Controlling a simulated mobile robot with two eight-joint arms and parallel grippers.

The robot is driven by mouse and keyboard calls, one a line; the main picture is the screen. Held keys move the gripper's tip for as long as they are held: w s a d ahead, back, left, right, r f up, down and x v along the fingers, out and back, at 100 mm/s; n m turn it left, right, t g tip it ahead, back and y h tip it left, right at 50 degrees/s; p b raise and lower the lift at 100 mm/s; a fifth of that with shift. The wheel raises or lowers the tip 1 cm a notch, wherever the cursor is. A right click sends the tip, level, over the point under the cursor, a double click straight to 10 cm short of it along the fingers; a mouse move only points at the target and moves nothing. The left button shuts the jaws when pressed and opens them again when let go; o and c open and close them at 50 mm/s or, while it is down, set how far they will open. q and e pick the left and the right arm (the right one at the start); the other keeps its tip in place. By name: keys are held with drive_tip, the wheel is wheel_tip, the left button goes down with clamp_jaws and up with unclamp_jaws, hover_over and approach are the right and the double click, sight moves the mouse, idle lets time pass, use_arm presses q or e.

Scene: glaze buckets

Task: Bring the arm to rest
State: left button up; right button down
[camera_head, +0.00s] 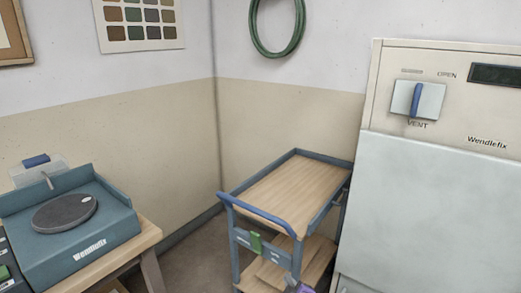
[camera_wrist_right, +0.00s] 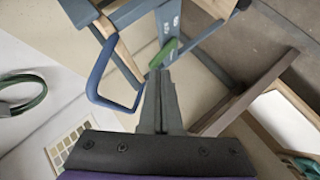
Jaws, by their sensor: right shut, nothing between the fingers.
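My right gripper (camera_head: 290,280) shows only in part at the bottom edge of the head view, in front of the trolley's lower part. A purple piece of my arm is beside it. In the right wrist view its two grey fingers (camera_wrist_right: 158,75) are together with nothing between them. They point toward a green piece (camera_wrist_right: 163,53) on the trolley, which also shows in the head view (camera_head: 256,243). I cannot tell how far the fingertips are from it. My left gripper is not in view.
A blue-framed trolley (camera_head: 280,190) with a bare wooden top and a blue push handle (camera_head: 258,212) stands in the corner. A white kiln-like cabinet (camera_head: 440,200) is on the right. A blue wheel machine (camera_head: 70,225) is on the left. A green hose (camera_head: 256,40) hangs on the wall.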

drive_tip(key=s+d+f+m+g+h, duration=0.1)
drive_tip(key=s+d+m+g, duration=0.25)
drive_tip(key=s, duration=0.75)
drive_tip(key=s+d+f+m+g, duration=0.25)
drive_tip(key=s+m, duration=0.25)
drive_tip(key=s, duration=0.6)
drive_tip(key=s+d+f+m+g+h, duration=0.1)
drive_tip(key=s+d+m+g, duration=0.2)
drive_tip(key=s, duration=0.8)
use_arm(q)
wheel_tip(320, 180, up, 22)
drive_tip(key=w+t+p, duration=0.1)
drive_tip(key=p, duration=1.8)
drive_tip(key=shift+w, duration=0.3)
use_arm(e)
wheel_tip(320, 180, up, 22)
drive_tip(key=w+m+t, duration=0.1)
drive_tip(key=shift+d+t, duration=0.25)
drive_tip(key=shift+t, duration=0.05)
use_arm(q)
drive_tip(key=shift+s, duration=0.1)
